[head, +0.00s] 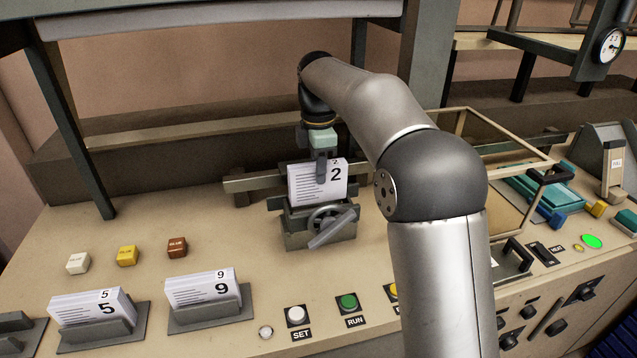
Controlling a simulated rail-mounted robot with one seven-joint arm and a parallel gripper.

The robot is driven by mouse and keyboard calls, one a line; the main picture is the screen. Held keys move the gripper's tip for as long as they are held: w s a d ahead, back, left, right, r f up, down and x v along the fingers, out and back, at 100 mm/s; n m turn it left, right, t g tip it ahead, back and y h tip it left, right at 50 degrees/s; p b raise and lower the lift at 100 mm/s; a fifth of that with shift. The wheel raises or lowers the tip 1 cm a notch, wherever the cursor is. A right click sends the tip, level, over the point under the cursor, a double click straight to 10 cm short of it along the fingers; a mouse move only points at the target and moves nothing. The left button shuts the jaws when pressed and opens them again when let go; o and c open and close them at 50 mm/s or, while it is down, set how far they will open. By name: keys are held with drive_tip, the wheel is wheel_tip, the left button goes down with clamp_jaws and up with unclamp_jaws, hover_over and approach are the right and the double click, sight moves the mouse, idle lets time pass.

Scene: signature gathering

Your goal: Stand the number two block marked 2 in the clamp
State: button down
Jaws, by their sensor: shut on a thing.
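The number two block (305,187), a white stack of pages marked 2, stands upright at the clamp. The clamp (310,237) is a grey metal fixture with a round handwheel and a lever on its front. The block's lower edge is at the clamp's top; whether it is fully seated between the jaws cannot be told. My gripper (321,166) comes down from above and is shut on the block's upper part. One finger shows on the front face; the other is hidden behind the block.
Blocks marked 5 (90,309) and 9 (200,290) stand in grey holders at the front left. White (78,263), yellow (127,255) and brown (177,247) small cubes lie behind them. SET (297,315) and RUN (347,303) buttons are in front. A framed clear enclosure (505,125) stands right.

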sight(319, 187)
drive_tip(key=shift+f+p, duration=0.35)
drive_tip(key=shift+f, duration=2.15)
drive_tip(key=shift+f, duration=0.1)
drive_tip(key=c, duration=1.1)
unclamp_jaws()
drive_tip(key=shift+f, duration=0.1)
